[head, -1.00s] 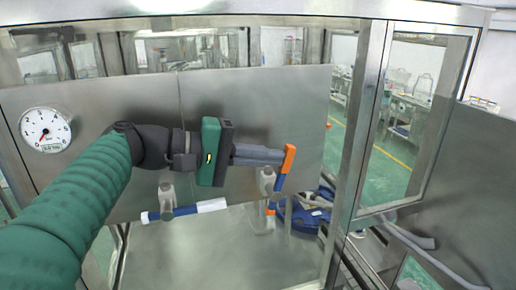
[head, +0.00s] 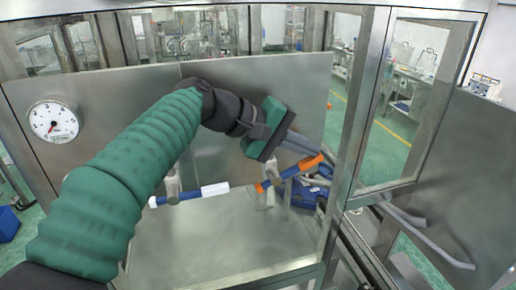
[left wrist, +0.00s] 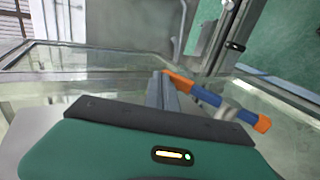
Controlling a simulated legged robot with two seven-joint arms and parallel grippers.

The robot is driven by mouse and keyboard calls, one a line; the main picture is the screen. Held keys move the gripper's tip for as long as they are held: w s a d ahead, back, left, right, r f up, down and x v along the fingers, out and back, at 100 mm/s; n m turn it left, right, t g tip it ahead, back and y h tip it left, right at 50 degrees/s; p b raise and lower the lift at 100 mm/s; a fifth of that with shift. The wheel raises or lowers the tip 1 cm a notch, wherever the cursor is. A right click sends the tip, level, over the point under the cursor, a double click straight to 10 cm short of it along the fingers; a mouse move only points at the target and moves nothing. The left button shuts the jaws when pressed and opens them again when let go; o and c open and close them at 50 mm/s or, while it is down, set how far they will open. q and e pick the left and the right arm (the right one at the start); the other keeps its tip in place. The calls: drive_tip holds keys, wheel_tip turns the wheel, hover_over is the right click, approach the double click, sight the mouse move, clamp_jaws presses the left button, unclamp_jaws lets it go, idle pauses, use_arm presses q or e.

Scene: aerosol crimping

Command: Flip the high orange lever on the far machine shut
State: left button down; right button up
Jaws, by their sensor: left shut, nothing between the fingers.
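The lever (head: 290,172) is a blue bar with orange ends, on a pale mount in front of the steel panel. It slopes up to the right in the head view. It also shows in the left wrist view (left wrist: 206,96), sloping down to the right. My left gripper (head: 315,152) is shut and empty. Its fingertips lie close to the lever's upper orange end; I cannot tell whether they touch. In the left wrist view, the fingers (left wrist: 163,88) point away beside the lever's left orange end. My right gripper is not in view.
A blue and white lever (head: 190,195) lies nearly level to the left. A round pressure gauge (head: 53,121) is on the panel (head: 110,100). A steel frame post (head: 362,110) stands to the right. Grey bars (head: 435,245) stick out at lower right.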

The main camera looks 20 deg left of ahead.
sight(314, 162)
use_arm(q)
drive_tip(key=shift+w+d+f+b, duration=0.2)
drive_tip(key=shift+d+f+b, duration=0.15)
drive_tip(key=shift+f, duration=0.2)
drive_tip(key=shift+w+d+f+b, duration=0.25)
drive_tip(key=shift+f+b, duration=0.15)
drive_tip(key=shift+f, duration=0.15)
drive_tip(key=shift+w+d+f+b, duration=0.2)
drive_tip(key=shift+d+f+b, duration=0.15)
drive_tip(key=shift+f, duration=0.3)
